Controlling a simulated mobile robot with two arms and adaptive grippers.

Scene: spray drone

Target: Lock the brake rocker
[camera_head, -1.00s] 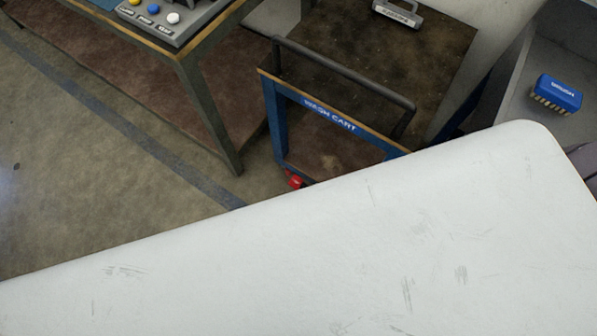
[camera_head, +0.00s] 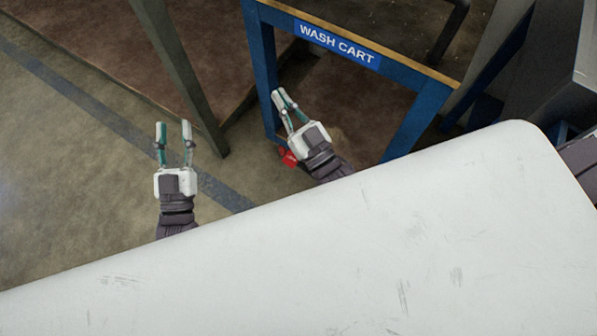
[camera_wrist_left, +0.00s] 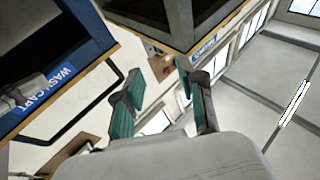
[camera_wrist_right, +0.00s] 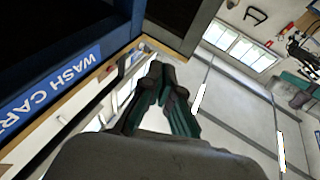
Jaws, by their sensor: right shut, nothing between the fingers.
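The red brake rocker (camera_head: 288,158) shows low at the left foot of the blue wash cart (camera_head: 265,75) in the head view. My right gripper partly covers it, so its position is hard to tell. My right gripper (camera_head: 281,93) is shut and empty, in front of the cart's open left side. In the right wrist view its fingertips (camera_wrist_right: 162,67) meet, with the cart's label (camera_wrist_right: 50,90) to the left. My left gripper (camera_head: 173,125) is open and empty, over the floor left of the cart. Its spread fingers also show in the left wrist view (camera_wrist_left: 160,70).
A table leg (camera_head: 180,75) stands just left of the cart, between and behind my two grippers. A brown lower shelf (camera_head: 100,45) lies behind that leg. Grey furniture (camera_head: 550,75) stands right of the cart. The floor (camera_head: 60,180) at the left is clear.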

